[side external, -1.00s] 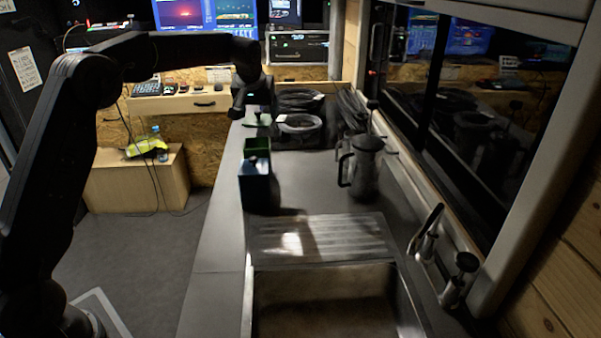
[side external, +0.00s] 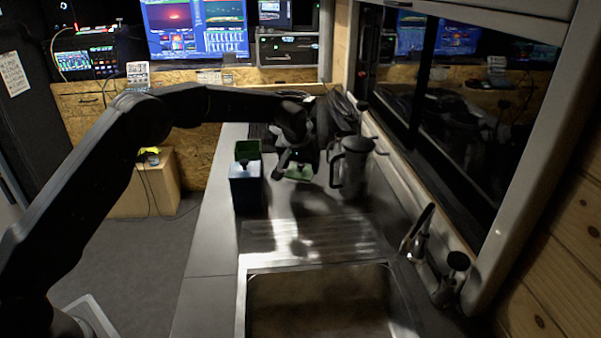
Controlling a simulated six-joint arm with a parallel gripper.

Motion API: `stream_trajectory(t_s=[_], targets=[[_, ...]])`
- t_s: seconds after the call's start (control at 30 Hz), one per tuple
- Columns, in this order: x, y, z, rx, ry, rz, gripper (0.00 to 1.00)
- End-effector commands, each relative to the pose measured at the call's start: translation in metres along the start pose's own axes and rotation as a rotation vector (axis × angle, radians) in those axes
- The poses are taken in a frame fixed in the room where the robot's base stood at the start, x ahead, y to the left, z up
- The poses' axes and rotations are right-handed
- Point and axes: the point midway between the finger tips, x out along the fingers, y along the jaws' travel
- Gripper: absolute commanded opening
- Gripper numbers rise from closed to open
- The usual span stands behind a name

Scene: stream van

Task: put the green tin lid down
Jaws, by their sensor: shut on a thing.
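The green tin lid (side external: 299,174) is in my gripper (side external: 291,168), which is shut on it. Lid and gripper are over the dark counter, right of the tin and left of the metal jug. I cannot tell whether the lid touches the counter. The dark jaws and wrist partly hide the lid.
The grey metal jug (side external: 354,170) stands close to the right of the lid. Dark coiled cables lie behind my gripper. The ribbed drainboard (side external: 300,240) and sink (side external: 320,305) are nearer the camera, with a tap (side external: 418,235) at right. The counter's left strip (side external: 208,235) is clear.

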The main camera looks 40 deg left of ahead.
Motion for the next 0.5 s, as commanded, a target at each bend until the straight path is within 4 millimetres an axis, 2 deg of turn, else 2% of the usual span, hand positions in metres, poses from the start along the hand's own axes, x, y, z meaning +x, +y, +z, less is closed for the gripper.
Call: stream_trajectory(t_s=[0.03,0.17,0.5], targets=[[0.009,0.0,0.004,0.0,-0.004,-0.001,0.55],[0.022,0.0,0.009,-0.001,-0.001,0.001,0.55],[0.025,0.0,0.01,0.0,0.0,0.001,0.55]])
